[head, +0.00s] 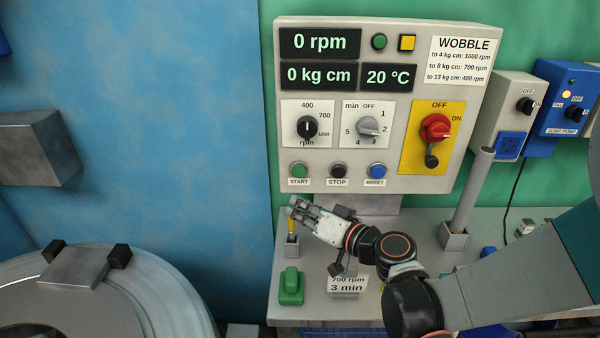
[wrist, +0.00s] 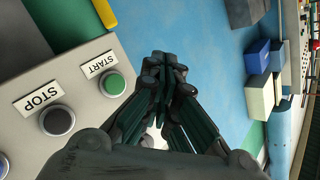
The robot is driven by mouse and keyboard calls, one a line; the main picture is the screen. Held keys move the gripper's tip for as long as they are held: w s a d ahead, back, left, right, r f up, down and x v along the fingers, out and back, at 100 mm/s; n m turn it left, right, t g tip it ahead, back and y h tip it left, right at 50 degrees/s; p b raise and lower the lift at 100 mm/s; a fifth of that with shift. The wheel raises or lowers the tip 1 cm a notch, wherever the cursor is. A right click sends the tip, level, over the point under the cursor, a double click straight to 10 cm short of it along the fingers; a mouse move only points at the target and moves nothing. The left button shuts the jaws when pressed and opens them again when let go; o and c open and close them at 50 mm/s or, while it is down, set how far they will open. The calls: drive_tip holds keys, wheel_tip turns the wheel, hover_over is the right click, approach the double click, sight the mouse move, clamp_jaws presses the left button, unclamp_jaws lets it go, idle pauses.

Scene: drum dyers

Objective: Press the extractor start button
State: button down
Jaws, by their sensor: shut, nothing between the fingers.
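The green START button (head: 299,170) is at the lower left of the grey control panel (head: 390,187). In the wrist view the START button (wrist: 113,84) shows unobstructed, left of my fingers. My gripper (head: 291,205) is below the START button in the head view, with its fingers toward the left. In the wrist view my gripper (wrist: 165,62) is shut and empty, its tips beside the button and apart from it in the picture. Depth to the panel is hard to tell. The display reads 0 rpm.
The black STOP button (head: 338,171) and blue RESET button (head: 377,171) sit right of START. A red rotary switch (head: 435,128) is on a yellow plate. A green object (head: 291,287) and a card reading 700 rpm, 3 min (head: 347,284) are on the bench below. A metal drum (head: 150,290) stands lower left.

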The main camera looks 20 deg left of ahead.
sight(299, 171)
drive_tip(key=w+a, duration=0.2)
drive_tip(key=w, duration=0.6)
drive_tip(key=shift+w, duration=0.35)
drive_tip(key=shift+w+a, duration=0.1)
drive_tip(key=shift+w, duration=0.05)
idle(1.3)
drive_tip(key=shift+w, duration=0.2)
